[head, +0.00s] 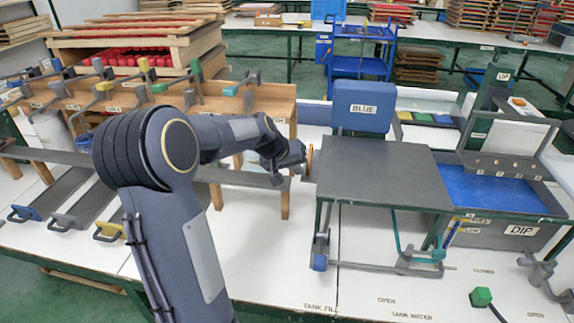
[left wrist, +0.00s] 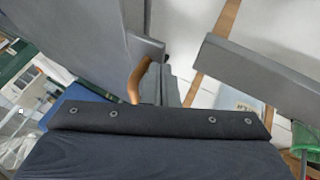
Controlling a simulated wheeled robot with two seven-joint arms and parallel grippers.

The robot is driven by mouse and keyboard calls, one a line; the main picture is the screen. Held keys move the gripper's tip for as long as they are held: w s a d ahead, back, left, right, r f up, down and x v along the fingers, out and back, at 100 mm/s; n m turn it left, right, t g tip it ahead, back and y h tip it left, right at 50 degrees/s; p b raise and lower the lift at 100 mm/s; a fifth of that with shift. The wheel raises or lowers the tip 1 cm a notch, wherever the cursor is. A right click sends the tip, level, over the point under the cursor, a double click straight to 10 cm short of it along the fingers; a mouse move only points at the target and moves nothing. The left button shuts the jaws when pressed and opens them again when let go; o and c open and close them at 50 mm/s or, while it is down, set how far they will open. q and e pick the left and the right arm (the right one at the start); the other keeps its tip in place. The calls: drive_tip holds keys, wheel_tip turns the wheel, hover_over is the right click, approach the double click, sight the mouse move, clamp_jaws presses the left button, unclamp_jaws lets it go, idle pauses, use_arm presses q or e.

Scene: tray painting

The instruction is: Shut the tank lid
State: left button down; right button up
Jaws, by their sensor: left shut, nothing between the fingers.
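A flat dark grey panel (head: 380,172), which may be the tank lid, lies level on a frame in the middle of the bench. A brown round handle (head: 310,160) shows at its left side. My left gripper (head: 300,158) is beside this handle, shut and empty. In the left wrist view, the brown curved handle (left wrist: 137,82) is close to the left gripper's fingers (left wrist: 168,85); I cannot tell if they touch. The dip tank (head: 520,231) at the right holds blue liquid, and its top is uncovered. My right gripper is not in view.
A blue block labelled BLUE (head: 362,108) stands behind the panel. A wooden rack (head: 240,100) with coloured-handled tools is at the left. A green knob (head: 481,297) is at the front right.

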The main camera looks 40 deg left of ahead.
sight(430, 186)
use_arm(q)
drive_tip(key=shift+d, duration=0.15)
drive_tip(key=w+d+p, duration=0.2)
drive_tip(key=w+d, duration=0.1)
drive_tip(key=d, duration=0.2)
drive_tip(key=w+d+p, duration=0.2)
drive_tip(key=w+d, duration=0.1)
drive_tip(key=d, duration=0.2)
drive_tip(key=w+d+p, duration=0.2)
drive_tip(key=w+d, duration=0.1)
drive_tip(key=d, duration=0.2)
drive_tip(key=shift+r, duration=0.25)
drive_tip(key=w+d+p, duration=0.1)
drive_tip(key=w+d, duration=0.2)
drive_tip(key=d, duration=0.2)
drive_tip(key=w+d, duration=0.3)
drive_tip(key=d, duration=0.1)
drive_tip(key=w+d+p, duration=0.1)
drive_tip(key=w+d, duration=0.2)
drive_tip(key=d, duration=0.2)
drive_tip(key=shift+d+f+p, duration=0.25)
drive_tip(key=shift+d+p, duration=0.05)
drive_tip(key=shift+w+d+r, duration=0.1)
drive_tip(key=shift+d, duration=0.05)
drive_tip(key=shift+d, duration=0.1)
